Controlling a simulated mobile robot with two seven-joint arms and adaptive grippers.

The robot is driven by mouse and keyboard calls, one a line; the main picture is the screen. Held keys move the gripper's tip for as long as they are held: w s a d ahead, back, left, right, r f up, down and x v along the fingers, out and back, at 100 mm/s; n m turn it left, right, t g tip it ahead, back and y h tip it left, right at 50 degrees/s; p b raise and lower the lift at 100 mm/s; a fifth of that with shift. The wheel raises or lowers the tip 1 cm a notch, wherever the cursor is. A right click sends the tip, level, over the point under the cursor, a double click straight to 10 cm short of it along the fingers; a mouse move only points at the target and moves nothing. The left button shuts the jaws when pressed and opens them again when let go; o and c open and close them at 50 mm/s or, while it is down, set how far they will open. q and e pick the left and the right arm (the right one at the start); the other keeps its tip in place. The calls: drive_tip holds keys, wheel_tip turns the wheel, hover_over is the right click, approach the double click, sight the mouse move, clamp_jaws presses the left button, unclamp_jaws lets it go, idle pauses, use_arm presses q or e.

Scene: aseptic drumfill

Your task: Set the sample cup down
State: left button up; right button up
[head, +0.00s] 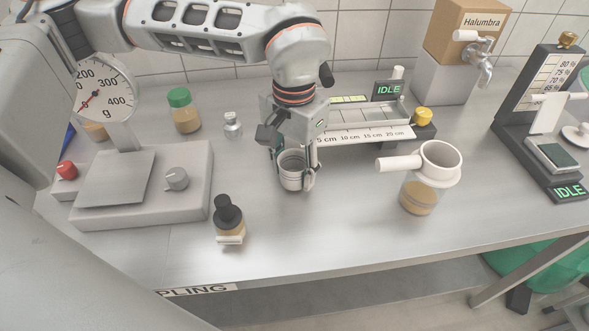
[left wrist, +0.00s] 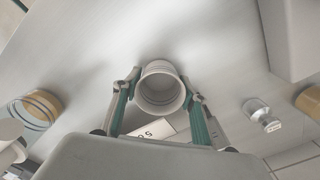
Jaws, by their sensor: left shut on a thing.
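The sample cup (head: 292,172) is a small pale grey cup with ridged sides, upright at the middle of the steel table. My left gripper (head: 294,180) comes down from above and is shut on it, one finger on each side. In the left wrist view the cup (left wrist: 160,88) shows its open mouth and looks empty, with the green-lined fingers of the gripper (left wrist: 160,95) at its sides. The cup's base is at or very near the table top; I cannot tell if it touches. My right gripper is not in view.
A dial scale (head: 140,185) stands left, with a dark-capped bottle (head: 229,220) in front. A green-capped jar (head: 184,110) and small vial (head: 232,124) stand behind. A ruler device (head: 365,135) is just behind the cup. Table front is clear.

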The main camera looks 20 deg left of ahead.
use_arm(q)
drive_tip(key=shift+f, duration=0.3)
drive_tip(key=shift+f, duration=0.15)
drive_tip(key=o, duration=1.1)
